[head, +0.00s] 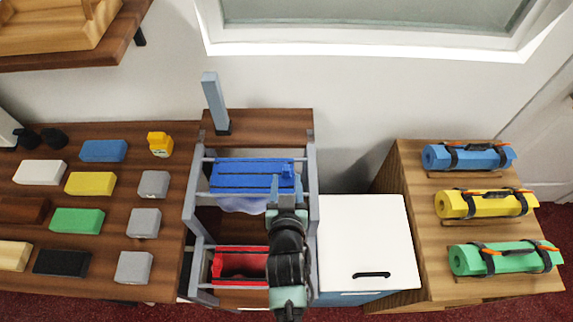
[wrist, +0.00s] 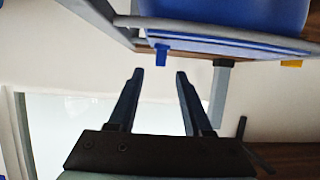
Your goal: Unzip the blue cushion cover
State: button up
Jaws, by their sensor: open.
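The blue cushion cover (head: 240,172) hangs across the upper part of a grey rack in the head view, with a raised small blue piece (head: 287,171) near its right end. In the wrist view, the blue cover (wrist: 225,14) fills the top, and a small blue tab (wrist: 162,54) hangs from its edge. My gripper (wrist: 159,74) is open, with the tab just beyond and between its fingertips in that picture. I see no contact, and the depth gap is hard to judge.
A red cover (head: 238,252) hangs lower on the grey rack (head: 312,185). A white-topped cabinet (head: 365,235) stands right of it. Coloured blocks, including a green one (head: 77,221), lie on the left counter. Rolled bundles, one yellow (head: 485,204), lie on the right counter.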

aim_at(287, 170)
jog(key=shift+x, duration=3)
grip_shut()
